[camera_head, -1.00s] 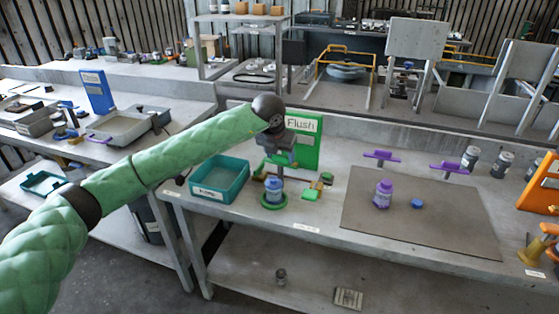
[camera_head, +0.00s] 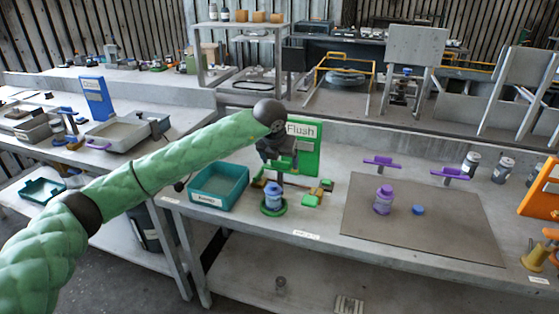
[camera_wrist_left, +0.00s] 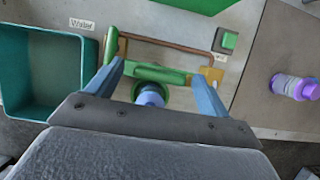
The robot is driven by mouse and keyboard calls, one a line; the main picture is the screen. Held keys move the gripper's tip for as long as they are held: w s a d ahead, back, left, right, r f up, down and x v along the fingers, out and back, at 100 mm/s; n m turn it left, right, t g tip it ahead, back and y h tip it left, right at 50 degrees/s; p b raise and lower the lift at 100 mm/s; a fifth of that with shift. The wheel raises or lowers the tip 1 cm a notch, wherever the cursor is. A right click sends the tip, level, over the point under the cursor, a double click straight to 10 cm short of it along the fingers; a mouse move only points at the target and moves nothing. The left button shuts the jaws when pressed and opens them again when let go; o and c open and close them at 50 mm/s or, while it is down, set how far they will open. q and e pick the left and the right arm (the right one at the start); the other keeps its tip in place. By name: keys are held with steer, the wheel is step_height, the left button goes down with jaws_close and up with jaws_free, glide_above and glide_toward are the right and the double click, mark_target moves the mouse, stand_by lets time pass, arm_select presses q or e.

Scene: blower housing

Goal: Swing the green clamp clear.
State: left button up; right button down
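A white bottle with a blue cap stands in a green ring holder (camera_head: 273,209) on the front table; the wrist view shows its blue cap (camera_wrist_left: 150,98). The green clamp bar (camera_wrist_left: 162,74) lies between my left fingers in the wrist view, close to the bottle top, partly beside a brown rod (camera_wrist_left: 165,44). In the head view a green piece (camera_head: 286,163) shows just under my left gripper (camera_head: 275,165). In the wrist view my left gripper (camera_wrist_left: 160,78) has its fingers wide apart, with gaps at the bar's ends. My right gripper is out of view.
A teal bin (camera_head: 218,186) labelled Water stands left of the bottle. A green Flush panel (camera_head: 303,147) stands behind. A green block (camera_head: 311,199) is to the right.

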arm_select(q)
steer(key=shift+s+r, duration=0.1)
steer(key=shift+r, duration=0.1)
steer(key=b+v, duration=0.1)
steer(key=v, duration=0.6)
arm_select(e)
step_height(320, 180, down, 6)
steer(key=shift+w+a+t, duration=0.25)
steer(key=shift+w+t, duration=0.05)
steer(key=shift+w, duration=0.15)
arm_select(q)
steer(key=shift+a+r, duration=0.1)
